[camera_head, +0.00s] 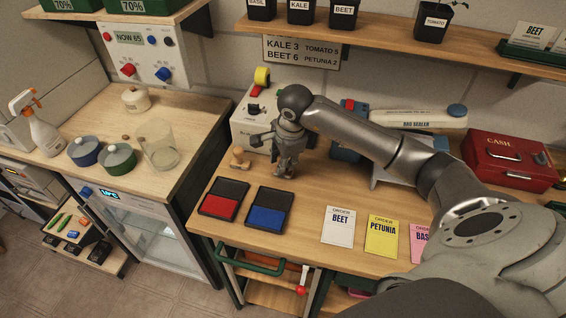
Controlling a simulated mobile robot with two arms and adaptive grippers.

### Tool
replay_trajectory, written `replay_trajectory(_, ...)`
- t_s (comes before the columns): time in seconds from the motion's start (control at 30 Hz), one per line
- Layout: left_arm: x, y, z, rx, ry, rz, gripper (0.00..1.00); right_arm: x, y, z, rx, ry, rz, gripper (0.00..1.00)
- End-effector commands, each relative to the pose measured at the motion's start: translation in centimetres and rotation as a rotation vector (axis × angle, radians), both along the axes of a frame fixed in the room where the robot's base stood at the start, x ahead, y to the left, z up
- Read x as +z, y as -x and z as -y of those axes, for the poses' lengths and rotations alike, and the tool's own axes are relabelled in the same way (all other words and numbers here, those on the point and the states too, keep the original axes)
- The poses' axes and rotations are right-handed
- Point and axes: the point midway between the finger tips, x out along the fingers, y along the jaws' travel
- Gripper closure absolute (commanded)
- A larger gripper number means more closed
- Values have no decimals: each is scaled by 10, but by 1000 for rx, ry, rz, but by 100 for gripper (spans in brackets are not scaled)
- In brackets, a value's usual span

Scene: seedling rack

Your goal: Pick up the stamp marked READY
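A small wooden stamp (240,158) with a rounded knob stands on the wooden counter (315,185), behind the ink pads. No marking on it is legible, so I cannot tell whether it reads READY. My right gripper (283,172) points down over the counter, a little to the right of this stamp and apart from it. Its fingers are small and dark here, and I cannot tell whether they are open or hold something. Whatever lies directly behind the gripper is hidden. My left gripper is not in view.
A red ink pad (220,208) and a blue ink pad (267,217) lie open in front. Order cards for BEET (338,227), PETUNIA (382,236) and a pink one (419,243) lie to the right. A red cash box (508,160) and bag sealer (417,118) stand behind.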

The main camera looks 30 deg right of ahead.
Motion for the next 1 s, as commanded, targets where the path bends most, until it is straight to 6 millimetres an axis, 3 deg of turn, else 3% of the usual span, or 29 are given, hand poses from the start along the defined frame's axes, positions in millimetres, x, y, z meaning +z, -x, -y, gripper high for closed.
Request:
replay_trajectory(0.2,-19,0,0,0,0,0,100,24,-2,1,1,2,9,98)
replay_trajectory(0.47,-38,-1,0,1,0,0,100,87,52,-3,2,7,9,98)
replay_trajectory(0.7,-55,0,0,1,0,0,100,109,107,-8,0,4,6,98)
replay_trajectory(1.0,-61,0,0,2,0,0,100,124,138,-11,0,1,2,98)
